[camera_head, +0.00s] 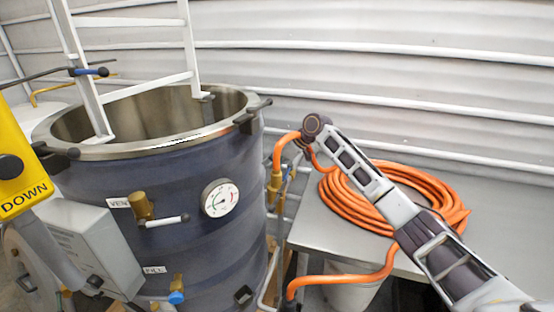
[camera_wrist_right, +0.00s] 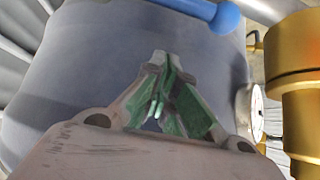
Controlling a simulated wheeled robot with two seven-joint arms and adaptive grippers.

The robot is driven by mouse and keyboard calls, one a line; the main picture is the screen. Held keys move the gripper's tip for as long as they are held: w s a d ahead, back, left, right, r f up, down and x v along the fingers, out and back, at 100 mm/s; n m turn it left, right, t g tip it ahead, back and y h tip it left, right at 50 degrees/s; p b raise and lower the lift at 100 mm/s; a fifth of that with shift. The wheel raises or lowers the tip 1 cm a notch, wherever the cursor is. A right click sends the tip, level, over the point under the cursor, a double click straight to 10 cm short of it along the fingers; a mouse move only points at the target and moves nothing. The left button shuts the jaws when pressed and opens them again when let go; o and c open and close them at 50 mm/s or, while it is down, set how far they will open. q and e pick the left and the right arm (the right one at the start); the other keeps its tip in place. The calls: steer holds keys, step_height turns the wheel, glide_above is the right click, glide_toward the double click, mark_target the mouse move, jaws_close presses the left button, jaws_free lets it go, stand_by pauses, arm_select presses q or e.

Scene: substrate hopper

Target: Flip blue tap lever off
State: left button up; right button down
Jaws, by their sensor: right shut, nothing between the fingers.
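The blue tap lever (camera_wrist_right: 205,12) shows at the top of the right wrist view as a rounded blue bar. A brass valve body (camera_wrist_right: 300,95) stands at the right of that view. My right gripper (camera_wrist_right: 160,62) is shut and empty, its green-padded fingers together in front of the dark tank wall. The lever lies beyond the fingertips, with a visible gap in the picture. In the head view my right arm reaches from the lower right to beside the tank, near a brass tap (camera_head: 275,184); the fingers are hard to make out there. My left gripper is not seen.
The dark blue tank (camera_head: 190,255) fills the left of the head view, with a dial gauge (camera_head: 219,198) and a white ladder (camera_head: 187,45). A coiled orange hose (camera_head: 345,205) lies on a grey table (camera_head: 320,240). A yellow DOWN panel (camera_head: 25,175) is at far left.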

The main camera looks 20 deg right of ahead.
mark_target(287, 173)
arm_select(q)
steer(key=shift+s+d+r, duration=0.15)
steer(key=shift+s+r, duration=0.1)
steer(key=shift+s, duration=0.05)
arm_select(e)
steer(key=shift+s+d+f, duration=0.25)
steer(key=shift+s+d, duration=0.3)
steer(key=shift+d, duration=0.25)
steer(key=shift+s+d+f, duration=0.2)
steer(key=shift+s+d, duration=0.35)
steer(key=shift+d, duration=0.2)
arm_select(q)
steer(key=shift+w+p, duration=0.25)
steer(key=shift+p, duration=0.05)
